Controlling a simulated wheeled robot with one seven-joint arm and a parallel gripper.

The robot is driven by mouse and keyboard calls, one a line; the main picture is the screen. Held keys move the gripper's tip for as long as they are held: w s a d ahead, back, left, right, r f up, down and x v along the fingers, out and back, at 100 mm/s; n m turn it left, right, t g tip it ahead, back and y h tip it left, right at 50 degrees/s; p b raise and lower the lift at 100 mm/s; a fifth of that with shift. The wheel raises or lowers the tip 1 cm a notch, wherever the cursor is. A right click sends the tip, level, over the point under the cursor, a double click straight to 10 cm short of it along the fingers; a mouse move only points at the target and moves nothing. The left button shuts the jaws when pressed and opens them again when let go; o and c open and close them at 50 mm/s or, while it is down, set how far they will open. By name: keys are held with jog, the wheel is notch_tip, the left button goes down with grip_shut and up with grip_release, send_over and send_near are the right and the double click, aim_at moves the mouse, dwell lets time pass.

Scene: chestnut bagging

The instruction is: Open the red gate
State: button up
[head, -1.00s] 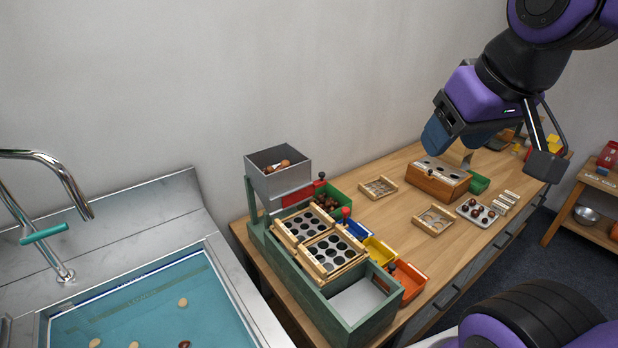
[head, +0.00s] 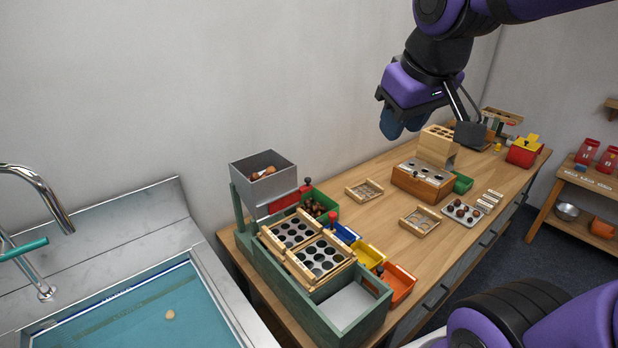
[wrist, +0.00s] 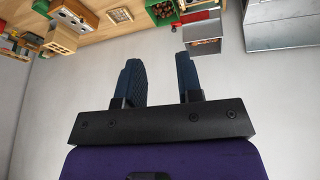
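The red gate (head: 284,202) is a red plate with a dark knob at its right end, set below the grey hopper (head: 262,182) on the green sorting stand (head: 325,329). Brown chestnuts (head: 264,172) lie in the hopper. A red strip (wrist: 197,17) shows beside the hopper (wrist: 203,42) in the wrist view. My gripper (head: 399,127) is high above the table, right of the gate and well apart from it. In the wrist view its two blue fingers (wrist: 159,62) stand apart with nothing between them.
Sorting trays (head: 321,257) and blue, yellow and orange bins (head: 398,284) stand on or beside the stand. A green bin (head: 320,205) of chestnuts is right of the gate. A wooden block with holes (head: 422,180) stands below my gripper. A sink (head: 213,270) is at left.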

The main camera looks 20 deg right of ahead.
jog(key=w+f+n+g, duration=0.1)
jog(key=w+f+n, duration=0.35)
jog(key=w, duration=1.05)
jog(key=n+y, duration=0.2)
jog(key=y, duration=0.2)
send_near(309, 178)
jog(key=x, duration=0.8)
jog(key=shift+a+f, duration=0.2)
jog(key=shift+f, duration=0.05)
jog(key=shift+c, duration=0.4)
grip_shut()
jog(key=shift+d, duration=0.1)
